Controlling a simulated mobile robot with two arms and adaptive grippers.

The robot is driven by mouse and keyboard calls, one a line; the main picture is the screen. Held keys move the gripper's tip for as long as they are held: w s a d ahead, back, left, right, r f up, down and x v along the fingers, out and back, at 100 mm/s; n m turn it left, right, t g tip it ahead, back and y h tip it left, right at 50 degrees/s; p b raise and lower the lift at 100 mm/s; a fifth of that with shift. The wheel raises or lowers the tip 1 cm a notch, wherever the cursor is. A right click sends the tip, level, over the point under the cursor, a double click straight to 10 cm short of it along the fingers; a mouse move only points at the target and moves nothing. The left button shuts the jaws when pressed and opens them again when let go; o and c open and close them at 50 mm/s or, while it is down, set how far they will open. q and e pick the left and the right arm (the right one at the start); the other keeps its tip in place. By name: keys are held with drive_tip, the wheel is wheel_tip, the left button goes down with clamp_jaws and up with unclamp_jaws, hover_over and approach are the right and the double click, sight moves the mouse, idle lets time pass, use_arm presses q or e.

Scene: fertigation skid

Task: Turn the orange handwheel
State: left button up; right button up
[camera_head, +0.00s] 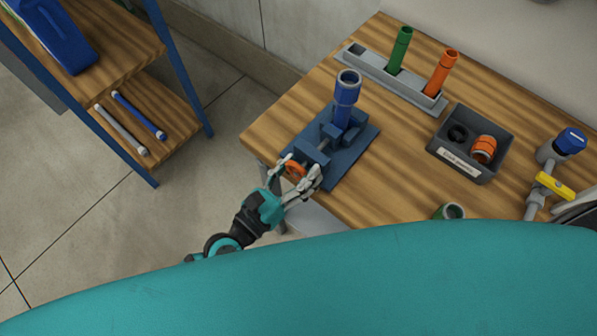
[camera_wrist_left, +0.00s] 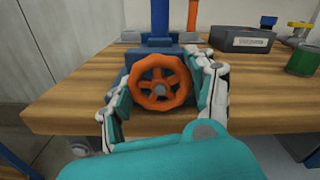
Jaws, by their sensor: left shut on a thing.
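The orange handwheel (camera_head: 295,168) sits on the front of a blue vise (camera_head: 352,150) at the left front edge of the wooden workbench. My left gripper (camera_head: 296,174) has one finger on each side of the wheel. It also shows in the left wrist view (camera_wrist_left: 162,98), its fingers at the left and right of the rim, shut on the wheel. A blue pipe (camera_head: 346,98) stands upright in the vise. My right gripper is not in view.
A grey rack (camera_head: 365,66) holds a green pipe (camera_head: 400,48) and an orange pipe (camera_head: 440,72). A dark bin (camera_head: 462,172) holds black and orange fittings. A valve with a yellow handle (camera_head: 554,186) stands at the right. A blue-framed shelf (camera_head: 165,75) stands left, across open floor.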

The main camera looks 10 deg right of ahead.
use_arm(q)
drive_tip(key=shift+n, duration=0.4)
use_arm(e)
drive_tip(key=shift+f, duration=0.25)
use_arm(q)
drive_tip(key=o, duration=1.1)
drive_tip(key=shift+o, duration=0.3)
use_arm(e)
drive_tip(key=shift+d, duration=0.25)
